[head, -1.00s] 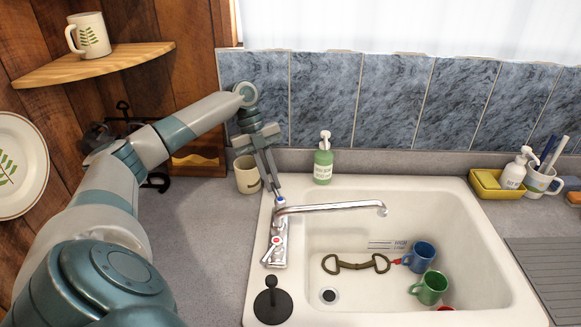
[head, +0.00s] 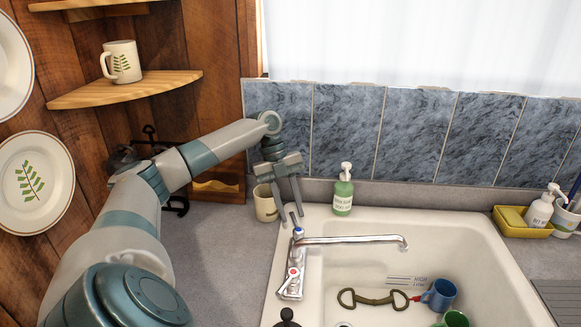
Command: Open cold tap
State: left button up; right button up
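The chrome faucet (head: 345,240) stands at the left rim of the white sink, its spout reaching right over the basin. Its blue-marked cold tap handle (head: 298,233) is at the far end of the faucet body. The red-marked tap handle (head: 293,272) is at the near end. My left gripper (head: 292,217) points down just above and behind the blue-marked handle. Its two fingers are apart with nothing visible between them. I cannot tell whether a fingertip touches the handle. My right gripper is out of view.
A cream mug (head: 265,204) stands close behind my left gripper. A green soap bottle (head: 343,192) stands on the back rim. A yellow tray (head: 512,225) sits at right.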

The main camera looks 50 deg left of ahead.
pick_arm(q)
jog(key=shift+a+r, duration=0.25)
jog(key=shift+r, duration=0.15)
jog(key=b+v, duration=0.2)
jog(key=v, duration=0.4)
jog(key=shift+r, duration=0.3)
jog(key=shift+a, duration=0.1)
jog(key=shift+f, duration=0.1)
